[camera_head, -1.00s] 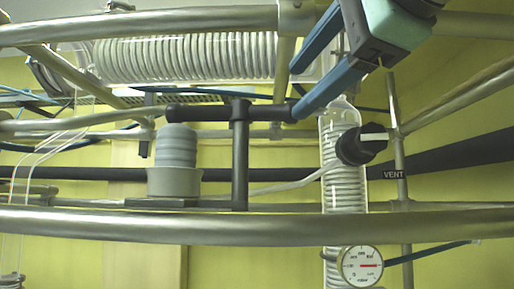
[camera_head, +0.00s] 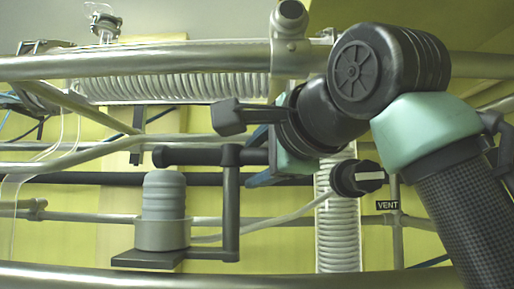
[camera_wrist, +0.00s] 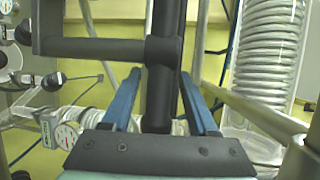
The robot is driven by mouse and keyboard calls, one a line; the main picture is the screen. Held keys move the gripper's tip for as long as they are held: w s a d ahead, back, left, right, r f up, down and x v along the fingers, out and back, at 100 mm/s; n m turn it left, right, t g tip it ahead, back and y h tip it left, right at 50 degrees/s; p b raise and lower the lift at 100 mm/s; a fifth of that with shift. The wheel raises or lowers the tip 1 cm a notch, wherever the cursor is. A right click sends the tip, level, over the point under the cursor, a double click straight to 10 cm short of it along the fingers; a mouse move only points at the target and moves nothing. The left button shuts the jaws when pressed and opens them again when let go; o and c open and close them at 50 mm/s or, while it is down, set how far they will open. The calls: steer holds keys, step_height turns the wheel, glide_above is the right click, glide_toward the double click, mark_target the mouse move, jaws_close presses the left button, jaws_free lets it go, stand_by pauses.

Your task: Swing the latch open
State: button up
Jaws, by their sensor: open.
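The latch is a dark horizontal bar (camera_head: 192,156) on a dark upright post (camera_head: 231,215). Its left end lies above a grey ribbed cap (camera_head: 164,194) in a grey cup. In the wrist view, the latch bar (camera_wrist: 158,98) runs between the two blue fingers of my gripper (camera_wrist: 160,74), with gaps at both sides. My gripper (camera_head: 264,170) is open around the bar's right end, right of the post. In the head view my wrist hides much of the fingers and the bar's right tip. The bar lies across the cap, level.
A black valve knob (camera_head: 357,178) and a VENT label (camera_head: 387,205) are close right of my gripper. A coiled glass column (camera_head: 338,235) stands behind. Metal rails (camera_head: 150,65) cross above and below the latch. A round gauge (camera_wrist: 67,134) shows in the wrist view.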

steer(key=shift+w+a+f, duration=0.2)
steer(key=shift+w+a, duration=0.05)
steer(key=shift+w, duration=0.25)
steer(key=shift+s+d+r, duration=0.1)
steer(key=shift+s, duration=0.1)
jaws_close()
stand_by(0.9)
